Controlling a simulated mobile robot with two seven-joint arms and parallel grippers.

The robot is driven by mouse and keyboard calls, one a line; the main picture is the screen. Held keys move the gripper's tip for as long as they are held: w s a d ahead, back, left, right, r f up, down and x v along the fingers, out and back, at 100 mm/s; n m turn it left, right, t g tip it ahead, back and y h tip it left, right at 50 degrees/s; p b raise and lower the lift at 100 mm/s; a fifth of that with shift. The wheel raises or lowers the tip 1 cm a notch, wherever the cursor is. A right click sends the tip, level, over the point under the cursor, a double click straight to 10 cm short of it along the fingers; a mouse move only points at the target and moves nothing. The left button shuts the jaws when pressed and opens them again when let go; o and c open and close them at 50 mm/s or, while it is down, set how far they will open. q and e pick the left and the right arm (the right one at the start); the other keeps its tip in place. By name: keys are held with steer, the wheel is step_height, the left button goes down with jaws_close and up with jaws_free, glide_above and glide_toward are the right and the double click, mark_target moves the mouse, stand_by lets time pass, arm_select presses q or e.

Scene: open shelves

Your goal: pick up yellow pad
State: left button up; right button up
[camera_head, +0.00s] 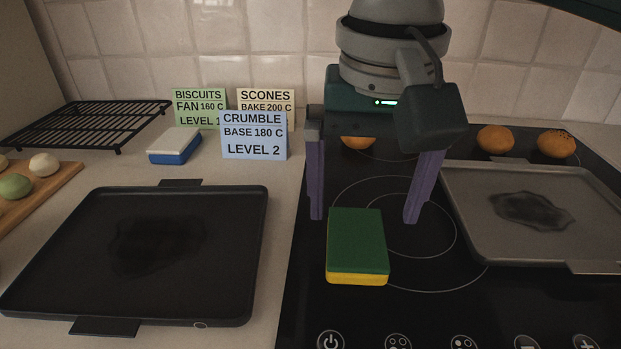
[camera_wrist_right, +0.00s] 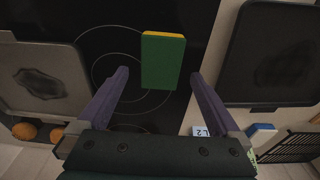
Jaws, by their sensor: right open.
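The yellow pad (camera_head: 357,279) is a sponge block with a green top and a yellow lower layer. It lies flat on the black hob, left of the ring markings' centre in the head view. My right gripper (camera_head: 365,220) is open and empty above the hob, just behind the pad, with its purple fingers pointing down. In the right wrist view the pad (camera_wrist_right: 163,62) lies ahead of the gripper (camera_wrist_right: 158,80), between the lines of the two fingers. The fingers do not appear to touch it. My left gripper is not in view.
A dark tray (camera_head: 246,257) lies left of the hob and a grey tray (camera_head: 470,215) on its right. Recipe cards (camera_head: 254,149), a blue-and-white pad (camera_head: 175,147) and a black rack (camera_head: 92,124) stand behind. The hob's front is clear.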

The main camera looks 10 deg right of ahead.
mark_target(357, 235)
steer(key=f, duration=0.2)
steer(key=w+f+b, duration=0.1)
steer(key=f, duration=0.2)
steer(key=shift+d+f, duration=0.1)
steer(key=shift+f, duration=0.25)
steer(key=shift+w, duration=0.1)
steer(key=c, duration=1.2)
